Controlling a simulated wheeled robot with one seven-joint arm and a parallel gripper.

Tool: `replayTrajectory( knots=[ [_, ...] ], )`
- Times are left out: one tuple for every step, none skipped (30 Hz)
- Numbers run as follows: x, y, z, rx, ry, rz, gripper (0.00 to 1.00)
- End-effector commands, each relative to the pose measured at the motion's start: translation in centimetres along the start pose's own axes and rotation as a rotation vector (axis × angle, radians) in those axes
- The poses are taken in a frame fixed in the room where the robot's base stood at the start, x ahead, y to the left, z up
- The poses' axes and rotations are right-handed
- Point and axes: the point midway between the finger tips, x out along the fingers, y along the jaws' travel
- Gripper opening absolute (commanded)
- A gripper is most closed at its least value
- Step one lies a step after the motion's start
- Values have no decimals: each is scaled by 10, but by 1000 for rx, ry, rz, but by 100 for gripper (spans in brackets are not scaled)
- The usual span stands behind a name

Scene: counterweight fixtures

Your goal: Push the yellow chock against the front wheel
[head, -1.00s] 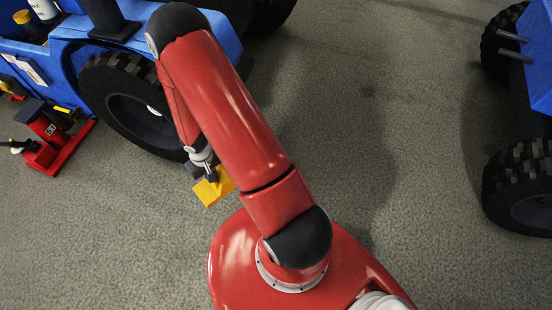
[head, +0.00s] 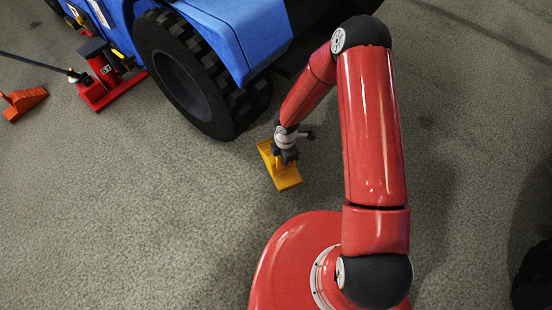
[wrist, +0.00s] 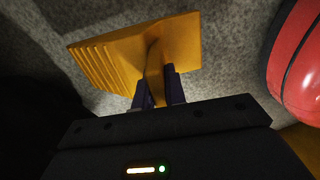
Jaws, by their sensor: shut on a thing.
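The yellow chock (head: 287,179) is a wedge with a ribbed face and an upright handle. In the head view it is to the right of and nearer than the black front wheel (head: 183,84) of the blue vehicle, with a gap of floor between them. My gripper (head: 284,158) is shut on the chock's handle. The wrist view shows the fingers (wrist: 158,88) on both sides of the handle and the ribbed face of the chock (wrist: 105,62) to the left. I cannot tell whether the chock touches the floor.
The blue vehicle (head: 232,35) fills the top. A red jack (head: 105,75) stands left of the wheel, and an orange wedge (head: 24,103) lies at the far left. A dark tyre (head: 533,275) shows at the right edge. The grey floor (head: 130,210) at the lower left is clear.

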Motion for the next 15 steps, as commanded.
replayTrajectory(
  knots=[
    [4,5,-8,-113,-1,4,0],
    [4,8,-11,-174,-1,5,0],
    [5,10,-15,-247,-4,6,0],
    [6,12,-18,-296,-5,8,0],
    [6,14,-20,-338,-6,9,0],
    [7,16,-23,-383,-7,11,0],
    [7,17,-24,-411,-8,11,0],
    [7,17,-26,-432,-8,11,0],
    [8,18,-26,-453,-9,11,0],
    [8,18,-27,-464,-10,11,0],
    [9,18,-27,-472,-10,11,0],
    [10,18,-28,-477,-10,11,0],
    [12,18,-28,-478,-10,11,0],
    [13,18,-27,-478,-10,11,0],
    [15,18,-27,-477,-10,11,0]
  ],
)
